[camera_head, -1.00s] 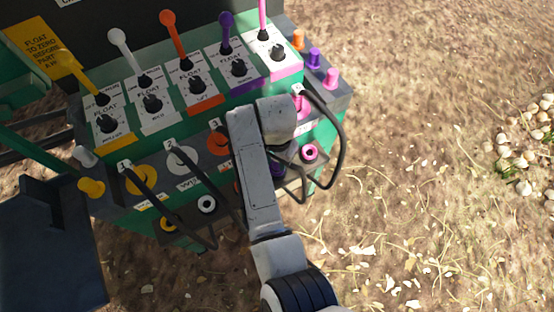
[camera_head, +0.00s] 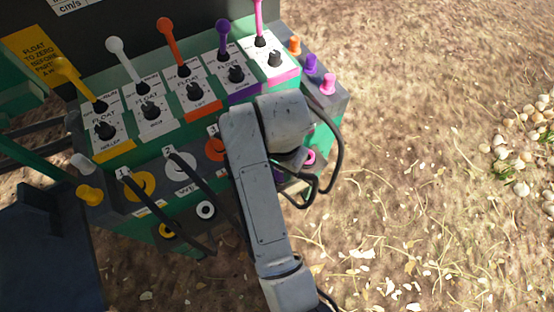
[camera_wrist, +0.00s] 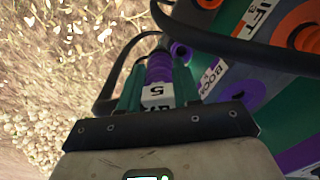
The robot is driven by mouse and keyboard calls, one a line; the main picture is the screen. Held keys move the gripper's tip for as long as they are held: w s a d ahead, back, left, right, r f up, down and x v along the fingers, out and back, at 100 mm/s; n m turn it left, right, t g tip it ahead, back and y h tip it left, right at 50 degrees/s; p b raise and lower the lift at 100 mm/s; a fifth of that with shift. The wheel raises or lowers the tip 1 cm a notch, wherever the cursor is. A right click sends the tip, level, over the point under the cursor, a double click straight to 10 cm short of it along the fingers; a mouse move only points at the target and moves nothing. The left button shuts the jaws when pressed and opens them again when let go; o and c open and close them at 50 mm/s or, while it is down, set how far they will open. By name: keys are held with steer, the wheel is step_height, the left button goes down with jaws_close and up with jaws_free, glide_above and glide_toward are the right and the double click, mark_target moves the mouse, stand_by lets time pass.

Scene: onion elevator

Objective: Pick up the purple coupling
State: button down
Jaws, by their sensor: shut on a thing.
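The purple coupling (camera_wrist: 158,68) shows in the wrist view as a ribbed purple cylinder with a white tag marked 5 and a black hose. My gripper (camera_wrist: 160,72) is shut on it, with one green finger on each side. A purple-rimmed socket (camera_wrist: 181,50) is just beyond it; I cannot tell whether the coupling touches it. In the head view my arm hides the gripper and the coupling.
Black hoses loop close by. Coloured levers, such as the purple lever (camera_head: 223,38), stand above. Open ground is at the right.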

steer(key=s+d+r+p, duration=0.2)
steer(key=s+r+p, duration=0.1)
steer(key=s+p, duration=0.3)
steer(key=shift+s+d+r, duration=0.3)
steer(key=shift+s+d, duration=0.1)
steer(key=shift+s, duration=0.5)
steer(key=shift+a, duration=0.1)
